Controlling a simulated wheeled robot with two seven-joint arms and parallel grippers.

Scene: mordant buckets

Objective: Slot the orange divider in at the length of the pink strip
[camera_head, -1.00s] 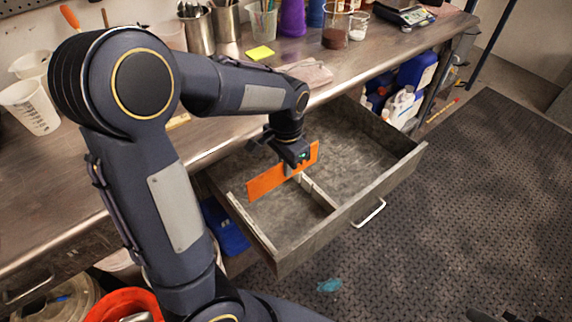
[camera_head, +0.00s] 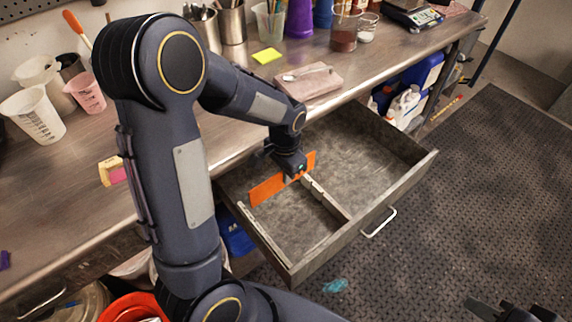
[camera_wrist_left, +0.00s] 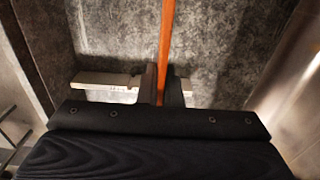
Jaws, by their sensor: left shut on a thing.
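My left gripper (camera_head: 290,172) is shut on the thin orange divider (camera_head: 268,189) and holds it on edge over the back left of the open drawer (camera_head: 385,150). In the left wrist view the divider (camera_wrist_left: 166,40) runs upright between the fingers (camera_wrist_left: 161,88). A pale rail (camera_wrist_left: 105,79) crosses behind them; I cannot tell whether the divider touches it. The drawer has pale rails along its left side (camera_head: 268,238) and its middle (camera_head: 326,195). A tan block with a pink strip (camera_head: 117,176) lies on the bench. My right gripper (camera_head: 512,308) shows partly, its fingers apart.
The metal bench (camera_head: 190,135) holds beakers (camera_head: 35,112), a yellow note pad (camera_head: 267,56) and a pinkish slab with a spoon (camera_head: 310,84). An orange-red bucket (camera_head: 130,305) stands at the lower left. The drawer's right part is empty.

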